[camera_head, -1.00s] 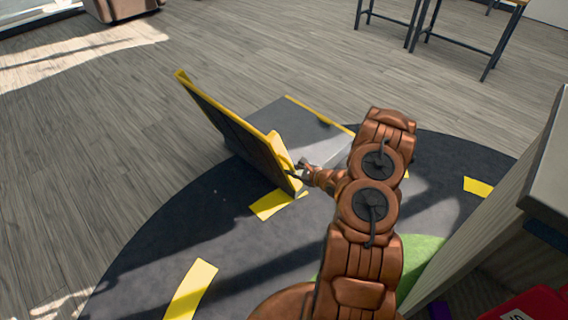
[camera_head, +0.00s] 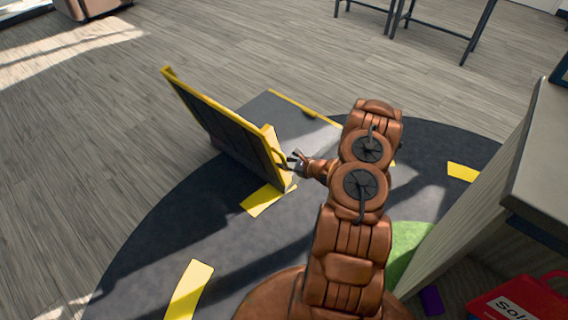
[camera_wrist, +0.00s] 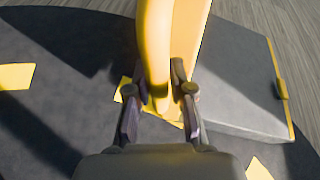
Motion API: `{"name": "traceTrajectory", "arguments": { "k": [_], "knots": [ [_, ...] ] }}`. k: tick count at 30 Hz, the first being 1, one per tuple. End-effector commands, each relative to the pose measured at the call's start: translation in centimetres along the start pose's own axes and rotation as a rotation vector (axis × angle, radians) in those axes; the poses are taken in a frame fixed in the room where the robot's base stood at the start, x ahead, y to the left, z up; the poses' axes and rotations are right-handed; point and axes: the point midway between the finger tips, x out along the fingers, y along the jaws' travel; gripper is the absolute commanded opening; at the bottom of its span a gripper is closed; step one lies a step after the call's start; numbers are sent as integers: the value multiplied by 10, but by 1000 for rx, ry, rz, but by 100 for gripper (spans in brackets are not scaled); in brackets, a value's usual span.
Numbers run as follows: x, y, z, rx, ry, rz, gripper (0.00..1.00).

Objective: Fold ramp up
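The ramp panel (camera_head: 215,120) is dark with yellow edges and stands steeply tilted beside a low grey platform (camera_head: 300,128). A yellow handle (camera_head: 279,150) sticks out near the panel's near end. My gripper (camera_head: 294,160) is at this handle, on its right in the head view. In the wrist view, the yellow bar of the handle (camera_wrist: 157,50) runs between the two fingers of my gripper (camera_wrist: 160,88). The fingers look spread, one on each side of the bar; I cannot tell whether either touches it. The far side of the panel is hidden.
A dark round mat (camera_head: 150,245) with yellow strips (camera_head: 190,288) lies under the ramp. A grey counter (camera_head: 480,200) stands close on the right, with a red case (camera_head: 518,300) beside it. The wooden floor at left is clear. Table legs (camera_head: 440,30) stand at the back.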

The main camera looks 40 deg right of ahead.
Motion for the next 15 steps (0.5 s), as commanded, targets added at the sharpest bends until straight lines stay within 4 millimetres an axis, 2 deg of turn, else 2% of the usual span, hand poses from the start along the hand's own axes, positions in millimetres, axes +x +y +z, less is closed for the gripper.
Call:
{"name": "traceTrajectory", "arguments": {
  "k": [1,6,15],
  "knots": [
    [0,0,0,0,0,-1,28],
    [-2,-1,-1,2,2,-3,44],
    [-3,-1,-2,2,3,-3,44]
  ]
}}
